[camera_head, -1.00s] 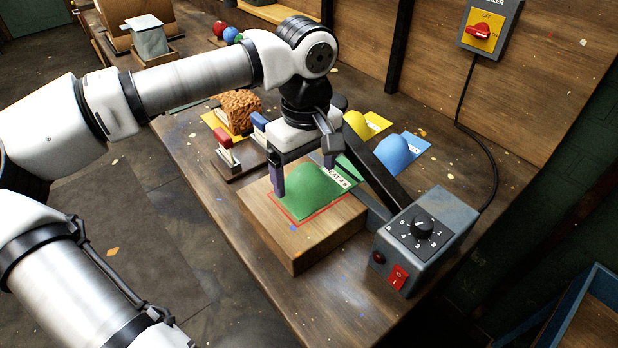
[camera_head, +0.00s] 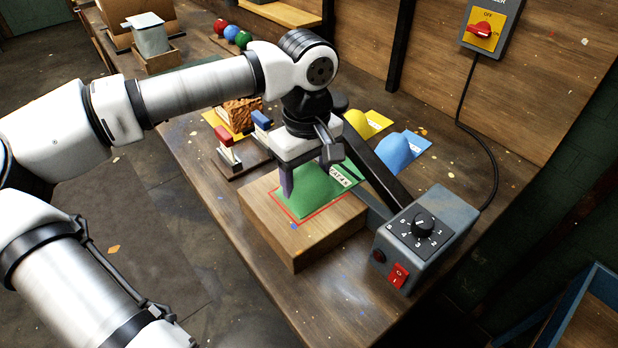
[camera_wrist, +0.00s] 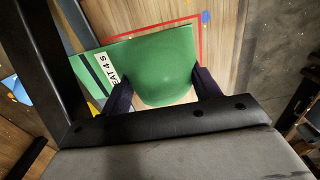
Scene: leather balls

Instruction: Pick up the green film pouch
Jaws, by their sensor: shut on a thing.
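The green film pouch (camera_head: 318,190) lies on a wooden block (camera_head: 300,240), within a red outline, with a white label reading like "EAT 4 S" on its right side. It has a rounded bulge. My gripper (camera_head: 306,180) is lowered over the pouch and shut on its bulge. In the wrist view the pouch (camera_wrist: 155,62) sits between my two dark fingers (camera_wrist: 163,92), one on each side. In the head view the far finger is mostly hidden by the gripper body and the pouch.
A grey heat sealer box (camera_head: 425,240) with a dial and red switch stands right of the block, its dark arm (camera_head: 375,165) close beside my gripper. Blue (camera_head: 402,148) and yellow (camera_head: 358,124) pouches lie behind. Stamps (camera_head: 228,150) stand at left. A wall switch (camera_head: 486,30) hangs at back right.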

